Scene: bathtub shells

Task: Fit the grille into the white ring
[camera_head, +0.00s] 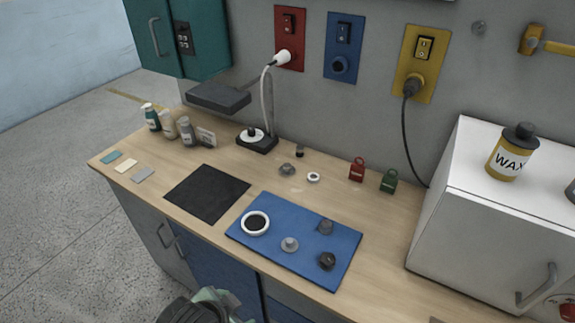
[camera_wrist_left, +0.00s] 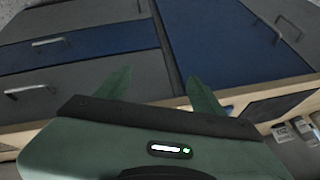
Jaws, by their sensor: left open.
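A white ring (camera_head: 255,223) with a dark centre lies on the left part of the blue mat (camera_head: 262,252). Several small grey and dark parts share the mat: a light grey disc with a knob (camera_head: 289,244), a grey part (camera_head: 325,227) and a dark round part (camera_head: 327,261). Which one is the grille, I cannot tell at this size. My left gripper (camera_wrist_left: 158,78) is open and empty in the left wrist view, before the cabinet fronts. Part of it shows at the bottom edge of the head view, apart from the mat. My right gripper is not in view.
A smaller white ring (camera_head: 313,177) and a grey part (camera_head: 287,169) lie behind the mat. A black mat (camera_head: 207,193) lies left of it. A white cabinet (camera_head: 480,225) blocks the right.

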